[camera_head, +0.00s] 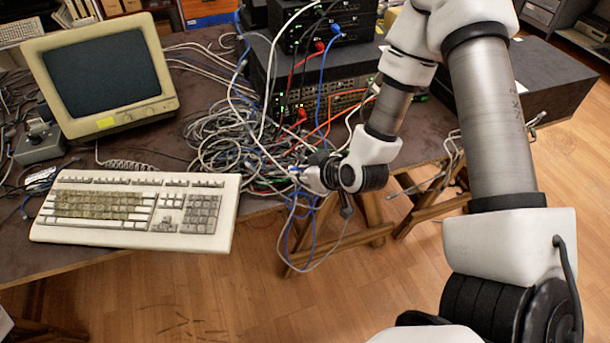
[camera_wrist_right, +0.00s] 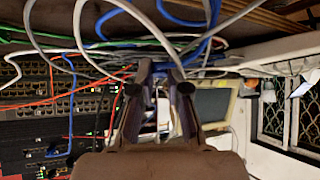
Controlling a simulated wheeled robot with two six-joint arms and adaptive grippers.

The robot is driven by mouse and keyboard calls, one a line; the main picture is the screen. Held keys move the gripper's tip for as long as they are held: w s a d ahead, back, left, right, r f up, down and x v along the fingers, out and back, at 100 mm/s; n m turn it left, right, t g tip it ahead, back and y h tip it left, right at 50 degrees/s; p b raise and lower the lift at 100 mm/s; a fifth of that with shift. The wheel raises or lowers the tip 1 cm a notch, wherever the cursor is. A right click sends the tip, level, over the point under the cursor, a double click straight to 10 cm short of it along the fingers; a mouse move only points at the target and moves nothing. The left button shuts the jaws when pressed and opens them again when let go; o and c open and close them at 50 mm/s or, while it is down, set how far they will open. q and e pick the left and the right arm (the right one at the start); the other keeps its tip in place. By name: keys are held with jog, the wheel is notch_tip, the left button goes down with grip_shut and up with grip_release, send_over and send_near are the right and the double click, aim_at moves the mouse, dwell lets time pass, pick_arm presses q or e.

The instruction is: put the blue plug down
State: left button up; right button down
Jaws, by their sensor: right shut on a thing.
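My right gripper (camera_head: 314,177) reaches in from the right, at the front edge of the table beside the cable tangle. It is shut on the blue plug (camera_head: 295,171), of which only a small bit of blue shows at the fingertips. The fingers hide most of the plug. In the right wrist view the two dark fingers of the right gripper (camera_wrist_right: 161,78) point toward grey and blue cables, and the plug cannot be made out clearly there. Blue and grey cables hang in loops below the gripper in the head view. My left gripper is not in view.
A keyboard (camera_head: 140,210) and an old monitor (camera_head: 100,75) stand at left on the table. Stacked network switches (camera_head: 335,105) with red and blue cables stand behind the gripper. A tangle of grey cables (camera_head: 225,140) covers the middle. Wooden trestle legs (camera_head: 340,247) stand below.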

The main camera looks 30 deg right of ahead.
jog(key=w+d, duration=0.4)
jog(key=shift+f+p, duration=0.1)
jog(key=shift+p, duration=0.2)
notch_tip(320, 180, down, 3)
jog(key=shift+f, duration=0.2)
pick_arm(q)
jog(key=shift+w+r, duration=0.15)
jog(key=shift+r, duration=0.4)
pick_arm(e)
jog(key=shift+w+f, duration=0.1)
jog(key=shift+w, duration=0.05)
pick_arm(q)
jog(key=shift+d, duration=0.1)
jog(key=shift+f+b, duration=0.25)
jog(key=shift+b, duration=0.25)
pick_arm(e)
jog(key=shift+s+f, duration=0.2)
jog(key=shift+f, duration=0.15)
